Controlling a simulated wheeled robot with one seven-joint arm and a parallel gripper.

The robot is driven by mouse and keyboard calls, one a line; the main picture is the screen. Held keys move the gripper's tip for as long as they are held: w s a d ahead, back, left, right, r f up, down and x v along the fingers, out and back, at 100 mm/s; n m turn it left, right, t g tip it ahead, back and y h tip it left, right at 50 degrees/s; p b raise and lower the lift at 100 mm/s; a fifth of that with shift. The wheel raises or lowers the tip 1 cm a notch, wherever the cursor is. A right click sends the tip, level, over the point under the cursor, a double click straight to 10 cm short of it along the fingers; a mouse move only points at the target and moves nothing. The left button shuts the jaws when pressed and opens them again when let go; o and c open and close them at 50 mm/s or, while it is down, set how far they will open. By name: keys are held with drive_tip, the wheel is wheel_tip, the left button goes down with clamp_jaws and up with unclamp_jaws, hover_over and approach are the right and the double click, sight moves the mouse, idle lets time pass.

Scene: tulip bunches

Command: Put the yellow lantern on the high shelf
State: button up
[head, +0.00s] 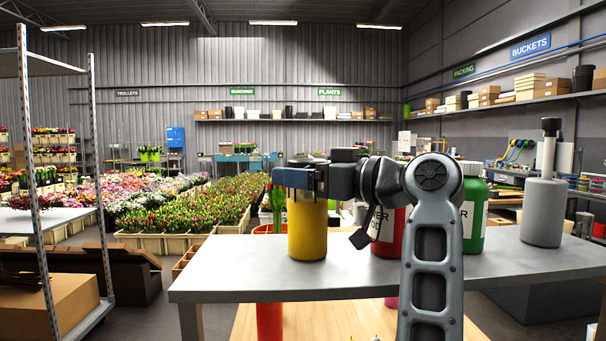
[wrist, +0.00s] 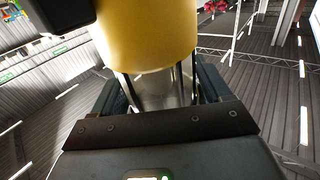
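The yellow lantern (head: 307,230) is upright at the left end of the grey high shelf (head: 420,275), its base at the shelf's surface; I cannot tell whether its full weight rests there. My gripper (head: 299,178) reaches in from the right at the lantern's top, which it partly hides. In the wrist view the yellow body (wrist: 150,35) fills the top middle. A narrower clear part of the lantern sits between the two fingers (wrist: 162,92), which lie close against its sides and appear closed on it.
A red container (head: 388,235), partly behind my arm, a green container (head: 473,210) and a grey cylinder with a thin neck (head: 543,205) stand to the right on the shelf. A wooden surface (head: 340,322) lies below. A metal rack (head: 100,190) stands left.

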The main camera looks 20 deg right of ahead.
drive_tip(key=shift+o, duration=0.7)
drive_tip(key=b+v, duration=0.2)
drive_tip(key=v, duration=1)
